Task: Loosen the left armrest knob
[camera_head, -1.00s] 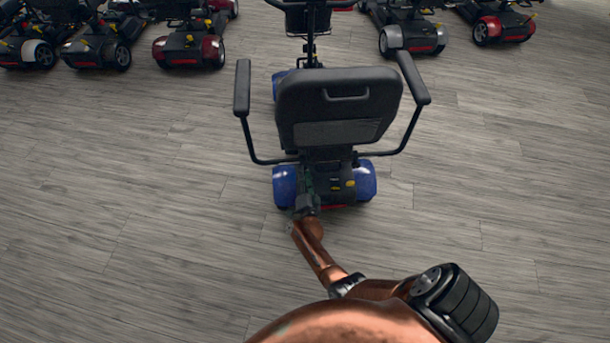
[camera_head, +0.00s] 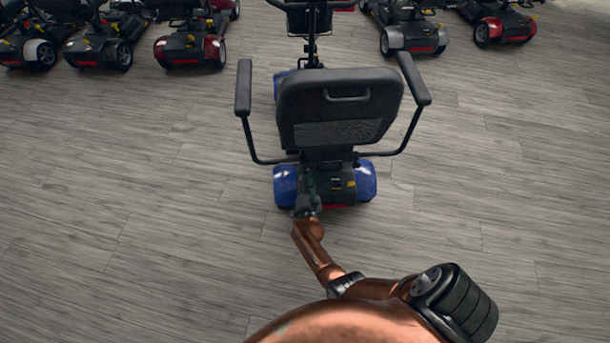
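A blue mobility scooter (camera_head: 365,180) stands ahead with the back of its black seat (camera_head: 340,95) towards me. Its left armrest (camera_head: 243,88) and right armrest (camera_head: 413,78) stick up on bent tubes at the seat's sides. The left armrest knob is too small to make out; the tube's inner end (camera_head: 290,159) meets the seat low on the left. My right gripper (camera_head: 310,180) reaches in at the scooter's rear, below that spot, its dark fingers against the dark body. I cannot tell whether it touches anything. My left gripper is out of view.
Several parked scooters line the back, such as a red one (camera_head: 192,45) at left and a grey one (camera_head: 410,38) at right. A front basket (camera_head: 308,18) shows beyond the seat. The wooden floor (camera_head: 120,190) is clear on both sides.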

